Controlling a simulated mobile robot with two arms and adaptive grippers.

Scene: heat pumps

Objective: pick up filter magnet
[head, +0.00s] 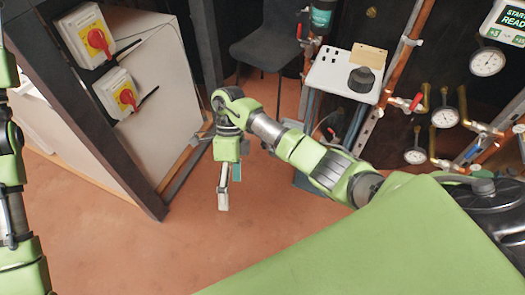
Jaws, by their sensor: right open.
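A black, stepped round piece (362,79) sits on a small white shelf (335,77) at the upper right. It may be the filter magnet, but I cannot tell for sure. A dark canister with a teal label (322,14) is mounted just above the shelf at the top edge. My right gripper (224,203) points down over the bare floor, left of and below the shelf. It is open, well apart from the black piece, and no object shows in it. My left arm runs down the left edge, and its gripper is out of view.
Copper pipes with gauges (444,117) and a red valve handle (416,102) fill the right side. A yellowish card (369,56) lies at the shelf's back. Two red-and-yellow switches (99,41) are at the left. A dark chair (270,45) stands behind. The orange-brown floor (150,255) is clear.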

